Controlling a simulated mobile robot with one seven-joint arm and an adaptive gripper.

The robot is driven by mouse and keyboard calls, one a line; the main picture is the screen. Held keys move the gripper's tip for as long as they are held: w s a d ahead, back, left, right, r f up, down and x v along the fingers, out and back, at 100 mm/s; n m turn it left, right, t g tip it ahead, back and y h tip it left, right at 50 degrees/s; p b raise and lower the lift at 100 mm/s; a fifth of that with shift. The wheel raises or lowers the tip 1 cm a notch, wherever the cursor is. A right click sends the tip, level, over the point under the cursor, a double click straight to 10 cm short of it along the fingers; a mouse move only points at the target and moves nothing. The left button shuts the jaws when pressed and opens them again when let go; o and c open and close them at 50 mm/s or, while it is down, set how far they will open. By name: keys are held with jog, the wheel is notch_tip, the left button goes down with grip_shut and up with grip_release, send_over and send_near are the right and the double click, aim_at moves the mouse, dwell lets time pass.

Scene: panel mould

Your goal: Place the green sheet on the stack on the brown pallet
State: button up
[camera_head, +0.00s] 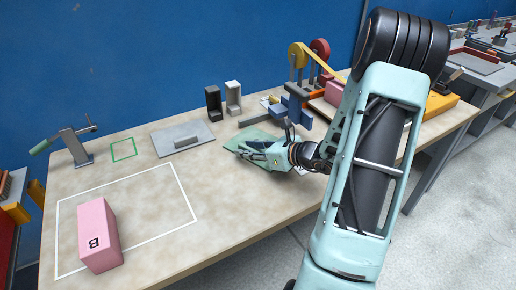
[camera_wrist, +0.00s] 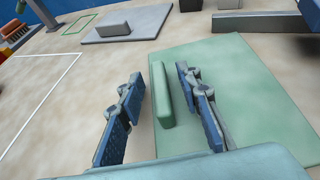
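The green sheet (camera_head: 240,137) lies flat on the worktable, partly hidden by my gripper in the head view. In the wrist view the sheet (camera_wrist: 240,85) has a raised green bar (camera_wrist: 162,95) as a handle. My gripper (camera_wrist: 163,125) is open, with one blue-padded finger on each side of the bar's line. The bar is nearer the right finger; I cannot tell if they touch. In the head view my gripper (camera_head: 262,152) is low over the sheet. A brown board (camera_head: 322,107), possibly the pallet, is right of it, largely hidden by my arm.
A grey plate with a handle (camera_head: 182,138) lies left of the sheet. A pink block marked B (camera_head: 98,235) stands inside a white outline. Black and white holders (camera_head: 213,101) and a tape device (camera_head: 298,85) stand behind. The table's front middle is clear.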

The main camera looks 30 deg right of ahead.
jog(key=shift+c, duration=0.7)
grip_shut()
jog(key=shift+r, duration=0.1)
jog(key=shift+r, duration=0.45)
notch_tip(320, 180, up, 2)
jog(key=shift+r+p, duration=0.1)
jog(key=shift+p, duration=0.3)
jog(key=s+a+r+p, duration=0.3)
jog(key=s+a+r, duration=0.1)
jog(key=s+r, duration=0.75)
jog(key=w+a+f+n+g+y, duration=0.2)
jog(key=w+a+f+n+y, duration=0.1)
jog(key=a, duration=0.3)
jog(key=w+a+f+n+g+y, duration=0.2)
jog(key=w+a+f+n, duration=0.15)
jog(key=a, duration=0.25)
notch_tip(320, 180, up, 12)
jog(key=p, duration=1.7)
jog(key=shift+f+m, duration=0.25)
jog(key=shift+m, duration=0.1)
